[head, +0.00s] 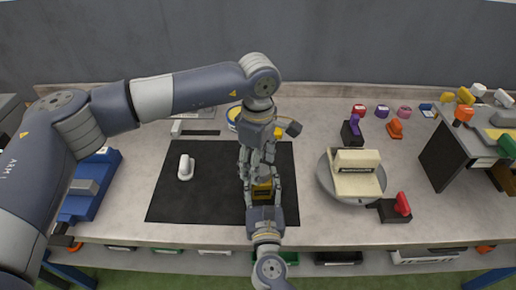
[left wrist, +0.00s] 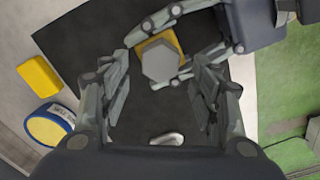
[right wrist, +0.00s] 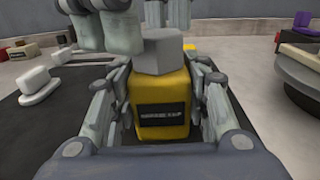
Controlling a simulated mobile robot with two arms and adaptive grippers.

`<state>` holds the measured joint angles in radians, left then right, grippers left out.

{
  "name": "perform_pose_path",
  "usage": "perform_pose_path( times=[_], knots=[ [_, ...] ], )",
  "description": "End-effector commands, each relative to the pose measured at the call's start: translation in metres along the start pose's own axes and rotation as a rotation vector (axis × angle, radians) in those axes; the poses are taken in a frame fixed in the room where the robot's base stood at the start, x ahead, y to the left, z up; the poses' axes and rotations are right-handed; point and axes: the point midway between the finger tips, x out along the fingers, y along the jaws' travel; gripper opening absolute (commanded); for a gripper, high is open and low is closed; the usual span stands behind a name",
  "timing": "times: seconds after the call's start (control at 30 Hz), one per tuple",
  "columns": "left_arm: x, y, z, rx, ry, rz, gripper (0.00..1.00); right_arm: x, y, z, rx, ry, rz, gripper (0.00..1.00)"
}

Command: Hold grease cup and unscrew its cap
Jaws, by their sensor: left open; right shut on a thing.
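The grease cup (right wrist: 160,98) is a yellow block with a dark label, standing upright on the black mat (head: 180,205). Its grey hexagonal cap (right wrist: 159,52) sits on top and shows from above in the left wrist view (left wrist: 159,62). My right gripper (head: 262,190) is shut on the yellow body, with a finger on each side; it also shows in the right wrist view (right wrist: 160,105). My left gripper (head: 257,160) points down above the cup. In the left wrist view its fingers (left wrist: 160,85) are spread apart, with the cap between and slightly beyond them.
A white-handled object (head: 185,167) lies on the mat's left part. A blue-and-yellow round tin (left wrist: 50,125) and a yellow block (left wrist: 40,76) are behind the mat. A round turntable (head: 372,193) with a cream model stands at right. The mat's front left is clear.

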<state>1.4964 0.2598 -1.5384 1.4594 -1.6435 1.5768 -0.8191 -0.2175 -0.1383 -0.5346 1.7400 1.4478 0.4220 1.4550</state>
Motion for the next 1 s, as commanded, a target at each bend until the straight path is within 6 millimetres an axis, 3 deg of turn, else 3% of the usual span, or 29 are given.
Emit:
perform_pose_path(
  times=[0.4, 0.43, 0.63, 0.7, 0.73, 0.83, 1.0],
  knots=[
    [0.0101, 0.0002, 0.0001, 0.0, 0.0, 0.001, 0.57, -0.0005, 0.0014, -0.0012, 0.001, 0.002, 0.003, 0.0],
    [0.0101, 0.0002, 0.0001, 0.0, 0.0, 0.001, 0.54, -0.0005, 0.0014, -0.0012, 0.001, 0.002, 0.003, 0.0],
    [0.0099, 0.0002, 0.0002, 0.0, 0.0, 0.001, 0.1, -0.0006, 0.0015, -0.0013, 0.002, 0.003, 0.004, 0.0],
    [0.0099, 0.0002, 0.0003, 0.0, 0.0, 0.001, 0.1, -0.0006, 0.0016, -0.0013, 0.002, 0.002, 0.004, 0.0],
    [0.0099, 0.0002, 0.0003, 0.0, 0.0, 0.001, 0.3, -0.0006, 0.0016, -0.0013, 0.002, 0.002, 0.004, 0.0],
    [0.0099, 0.0002, 0.0003, 0.0, 0.0, 0.001, 0.08, -0.0006, 0.0017, -0.0013, 0.002, 0.003, 0.004, 0.0],
    [0.0098, -0.0003, 0.0005, -0.042, -0.001, 0.001, 0.08, -0.0006, 0.0018, -0.0013, 0.002, 0.003, 0.004, 0.0]
  ],
)
